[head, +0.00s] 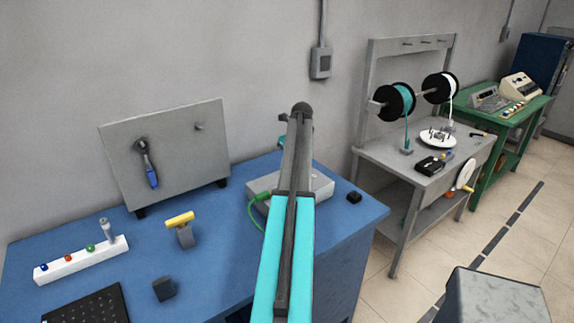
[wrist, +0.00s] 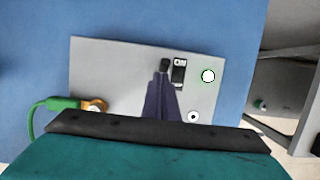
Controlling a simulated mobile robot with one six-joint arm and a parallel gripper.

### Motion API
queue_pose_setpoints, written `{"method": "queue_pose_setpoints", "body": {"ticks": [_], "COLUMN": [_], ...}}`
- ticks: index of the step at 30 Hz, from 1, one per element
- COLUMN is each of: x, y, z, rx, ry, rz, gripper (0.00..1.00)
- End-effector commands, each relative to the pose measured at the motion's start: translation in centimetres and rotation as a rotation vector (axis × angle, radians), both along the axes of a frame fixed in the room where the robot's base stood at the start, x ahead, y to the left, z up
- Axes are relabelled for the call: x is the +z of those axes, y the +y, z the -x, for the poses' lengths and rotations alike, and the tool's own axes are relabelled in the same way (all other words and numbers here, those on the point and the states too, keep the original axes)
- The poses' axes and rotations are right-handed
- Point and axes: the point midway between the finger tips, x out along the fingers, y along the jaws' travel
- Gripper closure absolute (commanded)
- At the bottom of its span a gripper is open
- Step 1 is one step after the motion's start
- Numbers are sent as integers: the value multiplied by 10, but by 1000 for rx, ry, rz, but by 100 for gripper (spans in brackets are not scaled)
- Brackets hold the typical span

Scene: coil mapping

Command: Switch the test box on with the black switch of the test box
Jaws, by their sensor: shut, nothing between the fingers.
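The test box is a flat grey box (head: 322,187) on the blue bench, partly hidden behind my arm in the head view. In the wrist view its top panel (wrist: 115,65) fills the middle. The black switch (wrist: 180,74) sits on the panel in a dark upright frame with pale parts. My gripper (wrist: 164,66) is shut and empty. Its dark fingertips show just left of the switch in the picture; whether they touch the panel I cannot tell. In the head view the fingertips are hidden by my arm.
A green plug and cable (wrist: 62,104) enter an orange socket (wrist: 96,106) on the box. A small black block (head: 354,197) lies right of the box. A yellow-handled tool (head: 181,222) stands left.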

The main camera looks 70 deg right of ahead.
Motion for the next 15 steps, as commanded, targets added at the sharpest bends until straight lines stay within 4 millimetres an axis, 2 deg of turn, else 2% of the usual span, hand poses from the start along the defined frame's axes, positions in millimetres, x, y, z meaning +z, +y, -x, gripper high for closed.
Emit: {"method": "queue_pose_setpoints", "body": {"ticks": [15], "x": [10], "y": [-5], "z": [8], "rx": [-10], "ry": [-1], "rz": [1], "gripper": [100]}}
